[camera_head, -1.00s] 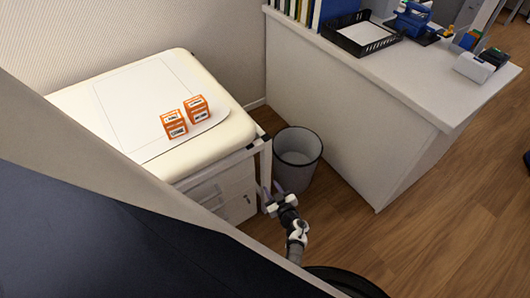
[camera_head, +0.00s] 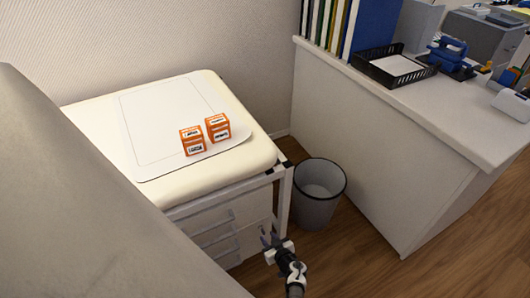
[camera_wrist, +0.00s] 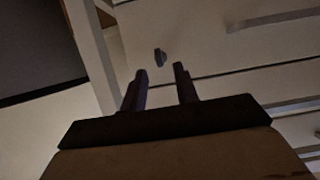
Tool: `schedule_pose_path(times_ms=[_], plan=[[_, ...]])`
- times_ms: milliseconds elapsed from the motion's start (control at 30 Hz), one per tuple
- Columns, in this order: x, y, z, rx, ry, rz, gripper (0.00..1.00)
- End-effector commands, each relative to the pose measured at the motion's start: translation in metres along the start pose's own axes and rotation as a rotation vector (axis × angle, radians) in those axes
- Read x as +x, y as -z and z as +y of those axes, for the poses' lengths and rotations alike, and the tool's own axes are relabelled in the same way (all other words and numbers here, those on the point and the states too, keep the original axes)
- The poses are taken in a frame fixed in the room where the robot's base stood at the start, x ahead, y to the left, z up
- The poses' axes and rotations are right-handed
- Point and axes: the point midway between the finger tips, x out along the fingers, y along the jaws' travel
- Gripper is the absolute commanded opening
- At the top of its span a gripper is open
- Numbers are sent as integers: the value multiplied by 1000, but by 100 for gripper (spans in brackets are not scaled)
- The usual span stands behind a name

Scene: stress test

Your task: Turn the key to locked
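The drawer cabinet (camera_head: 250,240) stands under the cream-topped table, with bar handles on its front. In the wrist view a small dark key (camera_wrist: 160,57) sticks out of the pale cabinet front (camera_wrist: 205,50). My gripper (camera_wrist: 161,70) is open, with its two fingers apart and nothing between them. The key appears just beyond the fingertips, roughly centred between them; contact is not visible. In the head view my gripper (camera_head: 270,237) is low in front of the cabinet's right part, and I cannot make out the key there.
The table's metal leg (camera_head: 284,200) stands close to my gripper, with a grey waste bin (camera_head: 319,205) to its right. Two orange-and-white boxes (camera_head: 192,140) sit on the table top (camera_head: 90,115). A white counter (camera_head: 365,150) is further right. Wood floor shows between.

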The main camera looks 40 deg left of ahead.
Motion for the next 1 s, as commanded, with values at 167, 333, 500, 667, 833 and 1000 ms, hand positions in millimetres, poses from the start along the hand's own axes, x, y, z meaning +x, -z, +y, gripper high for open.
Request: schedule_pose_path(times_ms=[167, 333, 500, 667, 833, 1000], plan=[[25, -3, 0, -2, 0, 2, 30], [36, -1, 0, -1, 1, 1, 30], [38, 1, 0, 0, 0, 1, 30], [38, 1, 0, 0, -1, 1, 30], [38, 1, 0, 0, -1, 1, 13], [38, 1, 0, 0, -1, 1, 0]])
